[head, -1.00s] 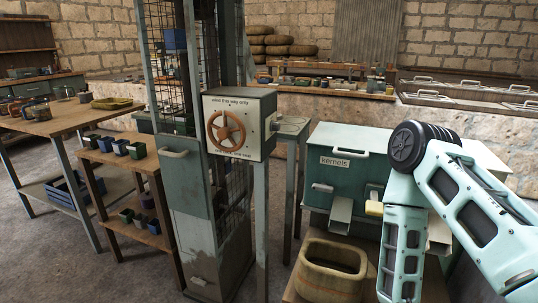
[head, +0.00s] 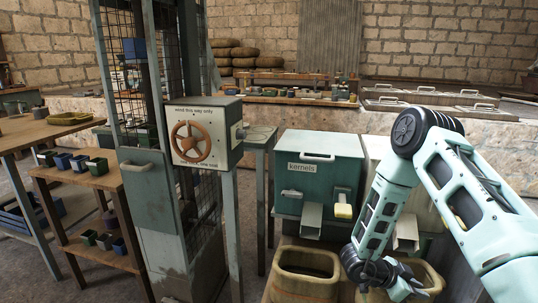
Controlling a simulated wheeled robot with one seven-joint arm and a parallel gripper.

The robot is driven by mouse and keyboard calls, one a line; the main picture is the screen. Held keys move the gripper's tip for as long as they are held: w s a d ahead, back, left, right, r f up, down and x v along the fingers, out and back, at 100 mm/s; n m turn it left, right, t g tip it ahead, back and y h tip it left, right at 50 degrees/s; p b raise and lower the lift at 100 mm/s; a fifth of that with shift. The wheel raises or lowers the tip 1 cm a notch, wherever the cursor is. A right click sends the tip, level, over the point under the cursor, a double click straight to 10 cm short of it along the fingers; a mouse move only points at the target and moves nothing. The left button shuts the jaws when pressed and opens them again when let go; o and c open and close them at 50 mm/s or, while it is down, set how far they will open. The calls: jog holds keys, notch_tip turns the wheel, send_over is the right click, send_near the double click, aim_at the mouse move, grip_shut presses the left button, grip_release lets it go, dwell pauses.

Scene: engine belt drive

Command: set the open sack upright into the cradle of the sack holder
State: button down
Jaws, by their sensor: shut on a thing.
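An open sack (head: 432,278), tan with a wide rounded mouth, is at the bottom right of the head view, partly behind my gripper. My gripper (head: 400,285) is low, at the near left of the sack's rim, and is shut on it; the fingertips are hard to make out. The sack looks roughly upright, but the bottom edge of the picture cuts off its lower part. A similar open tan container (head: 306,264) stands just left of it. I cannot make out a sack holder or its cradle for certain.
A green kernels bin (head: 318,165) with a chute (head: 311,220) and a yellow-tipped lever stands behind. A handwheel box (head: 205,133) is mounted by a tall mesh-sided frame to its left. A wooden shelf (head: 95,180) with small pots is farther left.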

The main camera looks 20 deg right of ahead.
jog(key=shift+w+d+f+b, duration=0.15)
jog(key=shift+w+f+b, duration=0.1)
jog(key=shift+f, duration=0.3)
jog(key=shift+w+d+f+b, duration=0.1)
jog(key=shift+w+f+b, duration=0.1)
jog(key=shift+f, duration=0.4)
jog(key=shift+w+d+f+b, duration=0.15)
jog(key=shift+w+f+b, duration=0.1)
jog(key=shift+f, duration=0.3)
jog(key=shift+r, duration=0.1)
